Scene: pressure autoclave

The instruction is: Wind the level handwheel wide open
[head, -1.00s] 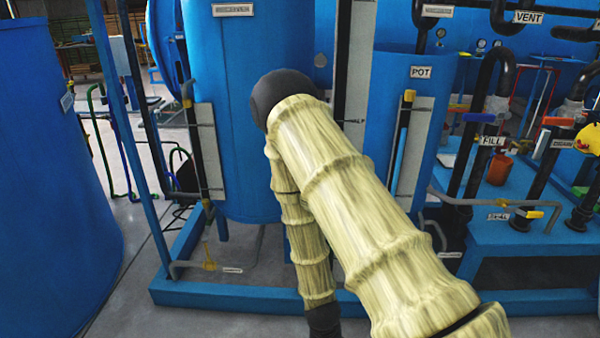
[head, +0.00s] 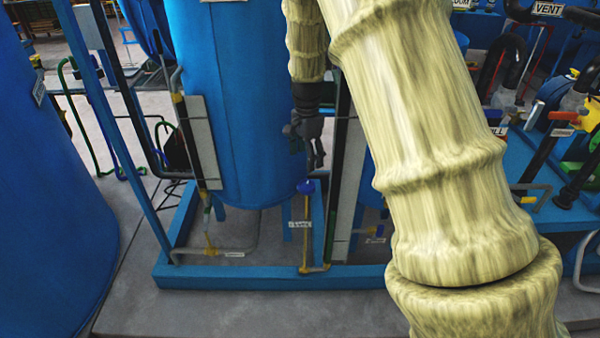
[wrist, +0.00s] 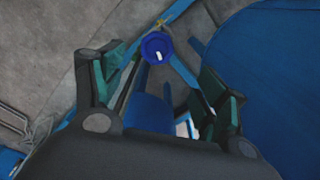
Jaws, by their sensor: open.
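A small blue handwheel (head: 306,187) sits on top of a thin upright brass-coloured stem in front of the large blue tank. A white label on the stem is too small to read surely. In the wrist view the handwheel (wrist: 157,48) shows as a blue disc with a white mark, beyond and between the finger pads. My gripper (head: 314,160) hangs pointing down, a little above the handwheel in the head view, apart from it. The wrist view shows my gripper (wrist: 163,84) open with nothing between its fingers.
The large blue tank (head: 240,110) stands close beside my gripper. A gauge with a white backing (head: 342,185) stands just right of the stem. A blue base frame (head: 240,276) runs along the floor. Clear grey floor (head: 250,315) lies in front.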

